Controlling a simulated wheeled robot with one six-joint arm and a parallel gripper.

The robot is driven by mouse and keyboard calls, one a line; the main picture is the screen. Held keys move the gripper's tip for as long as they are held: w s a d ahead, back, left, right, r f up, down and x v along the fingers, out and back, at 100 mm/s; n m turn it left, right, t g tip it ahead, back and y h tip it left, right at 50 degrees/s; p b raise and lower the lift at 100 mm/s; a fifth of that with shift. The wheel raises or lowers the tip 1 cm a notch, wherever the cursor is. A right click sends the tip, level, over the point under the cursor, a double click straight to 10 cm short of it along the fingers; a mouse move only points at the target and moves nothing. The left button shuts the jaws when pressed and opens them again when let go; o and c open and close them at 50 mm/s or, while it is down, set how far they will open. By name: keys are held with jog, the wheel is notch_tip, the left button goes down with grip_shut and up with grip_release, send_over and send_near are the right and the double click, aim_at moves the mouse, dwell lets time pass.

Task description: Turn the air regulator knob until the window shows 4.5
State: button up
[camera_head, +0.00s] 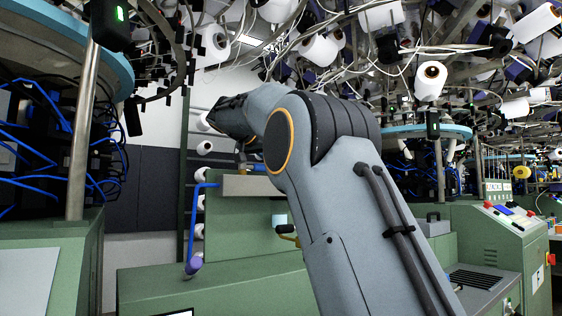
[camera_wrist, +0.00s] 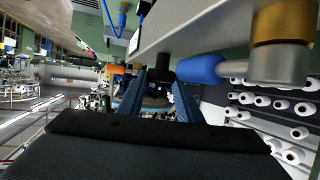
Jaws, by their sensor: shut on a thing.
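In the wrist view the blue fingers of my gripper (camera_wrist: 159,88) reach up to the underside of the grey regulator body (camera_wrist: 225,22). They stand on either side of a small dark knob (camera_wrist: 160,58) and are shut on it. The knob is partly hidden between the fingertips. In the head view the regulator body (camera_head: 255,186) is a grey-beige box beyond my arm, partly covered by it. The window's number cannot be read in either view.
A blue hose (camera_head: 191,225) hangs at the regulator's left. In the wrist view a blue sleeve (camera_wrist: 200,69), a metal fitting and a brass part (camera_wrist: 282,22) sit close right of the fingers. A green cabinet (camera_head: 225,285) lies below. White yarn cones (camera_wrist: 300,133) stand on a rack.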

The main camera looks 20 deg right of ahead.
dwell(0.3)
jog(key=o, duration=1)
jog(key=shift+o, duration=0.2)
jog(key=v, duration=0.7)
jog(key=shift+s+a+r, duration=0.15)
jog(key=shift+s+a, duration=0.05)
jog(key=shift+a, duration=0.15)
